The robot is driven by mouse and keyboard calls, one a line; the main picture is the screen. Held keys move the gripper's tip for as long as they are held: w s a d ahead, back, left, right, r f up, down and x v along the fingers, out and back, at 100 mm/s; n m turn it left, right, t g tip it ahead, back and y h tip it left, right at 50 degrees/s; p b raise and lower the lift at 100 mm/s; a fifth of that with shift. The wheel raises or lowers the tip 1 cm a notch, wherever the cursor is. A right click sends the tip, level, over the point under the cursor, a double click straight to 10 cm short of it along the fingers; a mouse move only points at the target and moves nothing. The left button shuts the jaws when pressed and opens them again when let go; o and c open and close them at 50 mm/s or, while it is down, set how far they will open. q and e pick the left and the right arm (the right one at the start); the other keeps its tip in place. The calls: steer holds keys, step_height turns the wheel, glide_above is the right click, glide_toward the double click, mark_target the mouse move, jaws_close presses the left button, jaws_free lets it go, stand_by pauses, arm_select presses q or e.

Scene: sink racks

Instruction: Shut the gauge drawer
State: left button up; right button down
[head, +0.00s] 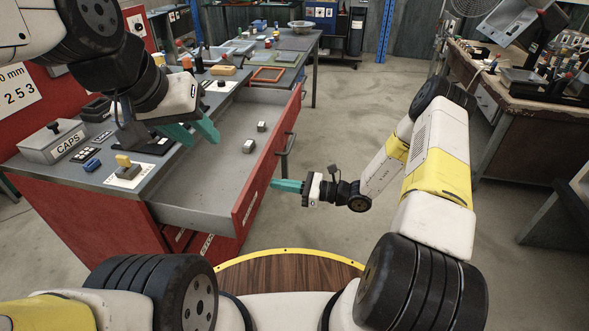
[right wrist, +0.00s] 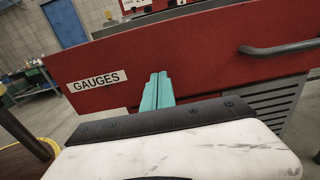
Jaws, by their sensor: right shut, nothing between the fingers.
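The gauge drawer (head: 225,150) stands pulled open from the red cabinet under the workbench, with two small grey items inside. Its red front (head: 264,165) faces right in the head view. In the right wrist view the front (right wrist: 200,60) carries a "GAUGES" label (right wrist: 97,82) and a dark bar handle (right wrist: 280,48). My right gripper (head: 274,184) is shut and empty, its teal fingertips at the outside of the drawer front; I cannot tell if they touch. My left gripper (head: 204,134) has its teal fingers apart, above the bench edge and the open drawer.
Another bench (head: 530,95) stands at the right. The floor between is clear around my right arm.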

steer(key=shift+x, duration=1.1)
glide_toward(202, 182)
steer(key=a+r, duration=0.1)
steer(key=a, duration=0.2)
steer(key=w+a+r, duration=0.1)
steer(key=a+r, duration=0.1)
steer(key=a, duration=0.1)
steer(key=w+a+r, duration=0.1)
steer(key=a, duration=0.2)
steer(key=shift+w+a+r, duration=0.2)
steer(key=shift+a+r, duration=0.05)
steer(key=shift+r, duration=0.05)
steer(key=shift+w+a+r, duration=0.1)
steer(key=shift+a+r, duration=0.05)
steer(key=shift+r, duration=0.1)
